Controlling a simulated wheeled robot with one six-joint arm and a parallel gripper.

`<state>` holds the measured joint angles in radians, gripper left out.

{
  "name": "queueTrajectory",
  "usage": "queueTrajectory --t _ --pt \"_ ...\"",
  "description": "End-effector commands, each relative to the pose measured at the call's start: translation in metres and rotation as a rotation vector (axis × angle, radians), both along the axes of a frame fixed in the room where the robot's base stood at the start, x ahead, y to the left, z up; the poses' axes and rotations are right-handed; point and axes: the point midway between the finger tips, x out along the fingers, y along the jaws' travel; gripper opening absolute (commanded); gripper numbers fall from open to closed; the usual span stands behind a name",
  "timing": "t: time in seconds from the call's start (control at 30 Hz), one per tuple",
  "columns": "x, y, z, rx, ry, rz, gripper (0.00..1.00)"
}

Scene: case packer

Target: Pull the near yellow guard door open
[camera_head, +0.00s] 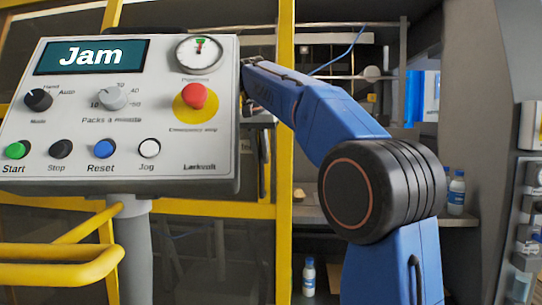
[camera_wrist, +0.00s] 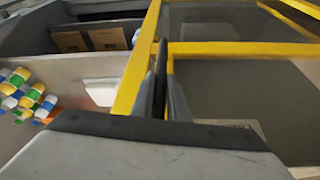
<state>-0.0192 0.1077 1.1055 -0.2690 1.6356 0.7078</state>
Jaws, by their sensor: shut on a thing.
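The near yellow guard door (camera_wrist: 240,49) shows in the wrist view as a yellow frame around a clear pane. Yellow upright framing (camera_head: 284,235) also shows behind the control panel in the head view. My gripper (camera_wrist: 163,82) is at the yellow upright in the wrist view, with its fingers close together on the door's handle. I cannot tell whether the door stands slightly open or fully closed.
A control panel (camera_head: 225,130) reading "Jam" stands close on the left, with a yellow rail (camera_head: 60,275) below it. Bottles (camera_head: 457,188) stand on a shelf at right. Cartons (camera_wrist: 70,42) and colourful-capped bottles (camera_wrist: 22,92) lie left of the yellow upright.

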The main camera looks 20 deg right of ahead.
Motion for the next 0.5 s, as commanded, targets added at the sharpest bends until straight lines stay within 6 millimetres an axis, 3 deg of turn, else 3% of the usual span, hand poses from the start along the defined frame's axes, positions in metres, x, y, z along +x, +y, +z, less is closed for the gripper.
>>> queueTrajectory --t 0.37,0.4,0.47,0.5 --pt "0.001 0.0015 0.0007 0.0 -0.001 0.0 0.0" --pt "0.0011 0.0016 0.0007 0.0 -0.001 0.0 0.19" --pt "0.001 0.0015 0.0007 0.0 -0.001 0.0 0.33" --pt "0.001 0.0015 0.0006 -0.001 -0.001 0.0 0.33"
